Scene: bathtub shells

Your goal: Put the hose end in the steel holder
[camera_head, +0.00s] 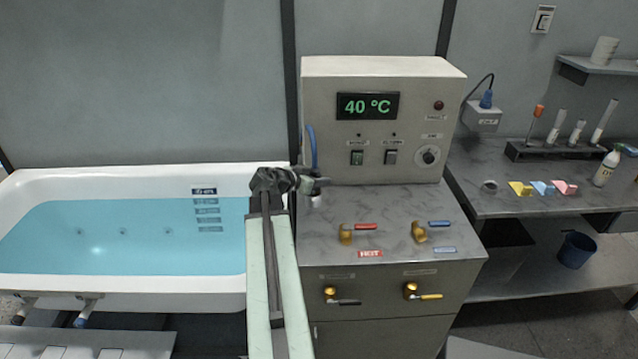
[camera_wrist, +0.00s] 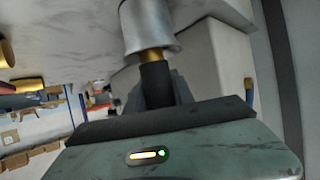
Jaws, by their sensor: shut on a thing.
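My gripper (camera_head: 309,184) is at the left edge of the steel bench top, in front of the control box. It is shut on the hose end, whose black sleeve (camera_wrist: 155,84) and brass tip (camera_wrist: 152,55) show in the wrist view. The tip points at the flared mouth of a silver cup, which looks like the steel holder (camera_wrist: 146,26). Tip and cup overlap in view; I cannot tell whether the tip is inside. A small pale metal piece (camera_head: 316,201) below the gripper may be this cup. A blue hose (camera_head: 312,145) rises behind the gripper.
A filled bathtub (camera_head: 222,174) stands left of the bench (camera_head: 375,202). The bench carries a red-handled valve (camera_head: 347,233) and a blue-handled valve (camera_head: 420,232). The control box (camera_head: 385,75) reads 40 °C. A side table (camera_head: 470,206) at right holds bottles and colored pieces.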

